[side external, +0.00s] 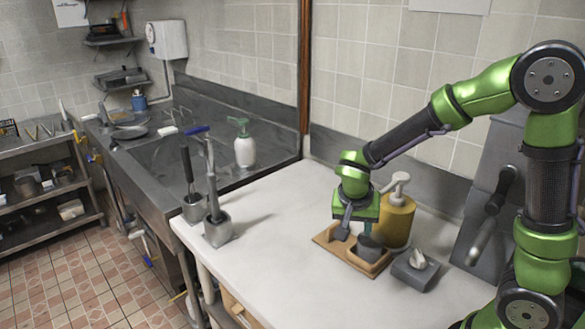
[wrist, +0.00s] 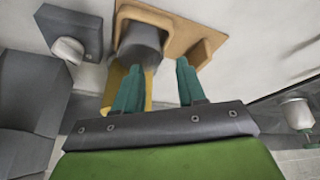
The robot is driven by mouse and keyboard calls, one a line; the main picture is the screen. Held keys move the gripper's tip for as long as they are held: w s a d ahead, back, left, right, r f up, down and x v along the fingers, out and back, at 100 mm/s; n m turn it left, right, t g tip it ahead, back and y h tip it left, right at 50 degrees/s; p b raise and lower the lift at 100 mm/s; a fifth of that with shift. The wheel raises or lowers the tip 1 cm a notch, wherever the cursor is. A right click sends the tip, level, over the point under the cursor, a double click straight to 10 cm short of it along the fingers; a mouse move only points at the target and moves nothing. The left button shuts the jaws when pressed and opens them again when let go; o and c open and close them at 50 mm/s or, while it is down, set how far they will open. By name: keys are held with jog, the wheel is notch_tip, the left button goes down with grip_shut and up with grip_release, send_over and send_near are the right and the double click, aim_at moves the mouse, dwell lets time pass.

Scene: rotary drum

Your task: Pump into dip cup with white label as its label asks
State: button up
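A tan holder (side external: 350,262) lies on the white counter, with a dark grey cup (side external: 369,248) at its right side. The cup also shows in the wrist view (wrist: 140,42). No white label can be read on it. A yellow pump bottle (side external: 398,222) with a cream pump head stands upright behind the holder. It shows partly behind the left finger in the wrist view (wrist: 147,92). My gripper (side external: 356,222) is low over the holder, beside the cup and in front of the bottle. In the wrist view its teal fingers (wrist: 159,64) are apart, with nothing clearly held between them.
A grey box (side external: 414,274) with a pale top piece sits right of the holder. Two grey square holders with upright tools (side external: 218,228) stand at the counter's left edge. A white bottle with a green pump (side external: 244,150) stands by the sink. The counter's middle is clear.

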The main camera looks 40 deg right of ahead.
aim_at(360, 243)
jog(key=shift+s+d+x, duration=0.15)
jog(key=shift+x, duration=1.45)
jog(key=shift+s+d+x, duration=0.1)
jog(key=shift+s+x, duration=0.05)
jog(key=shift+x, duration=1.45)
jog(key=shift+r, duration=0.1)
jog(key=shift+c, duration=0.2)
grip_shut()
